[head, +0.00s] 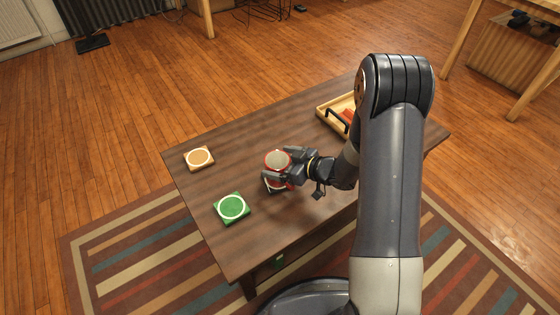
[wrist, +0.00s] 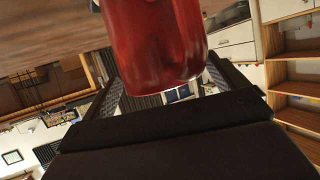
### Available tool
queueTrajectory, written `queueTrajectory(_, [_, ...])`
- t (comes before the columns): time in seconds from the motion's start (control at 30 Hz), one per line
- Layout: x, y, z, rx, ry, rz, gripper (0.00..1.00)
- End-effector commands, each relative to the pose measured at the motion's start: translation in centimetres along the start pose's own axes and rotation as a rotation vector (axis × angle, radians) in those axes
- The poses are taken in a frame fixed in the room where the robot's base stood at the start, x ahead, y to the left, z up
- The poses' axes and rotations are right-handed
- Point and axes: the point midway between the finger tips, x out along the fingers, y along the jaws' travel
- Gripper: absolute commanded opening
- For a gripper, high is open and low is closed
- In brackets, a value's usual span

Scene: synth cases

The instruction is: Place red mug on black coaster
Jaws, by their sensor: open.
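The red mug (head: 277,161) stands upright near the middle of the dark wooden table (head: 240,150), and its rim shows from above. It also fills the upper middle of the wrist view (wrist: 155,40). My gripper (head: 276,174) is open, with one finger on each side of the mug. In the wrist view the fingers (wrist: 165,88) show apart with the mug between them. A dark coaster with a pale ring, seemingly the black one, shows partly below the mug (head: 269,187). The mug and gripper hide most of it. I cannot tell whether the mug touches it.
A green coaster (head: 232,208) lies at the front left of the table, and an orange-brown coaster (head: 199,158) lies at the left. A wooden tray (head: 326,115) with a black handle and something red stands at the back right. The table's left part is otherwise clear.

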Motion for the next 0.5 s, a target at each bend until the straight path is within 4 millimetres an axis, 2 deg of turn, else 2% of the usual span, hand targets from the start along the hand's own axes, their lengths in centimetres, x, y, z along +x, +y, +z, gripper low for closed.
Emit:
queueTrajectory(0.3, [-6.7, 0.2, -0.2, 0.004, 0.0, 0.007, 0.93])
queueTrajectory(0.5, [-10.0, 0.1, -0.1, 0.003, 0.0, 0.005, 0.93])
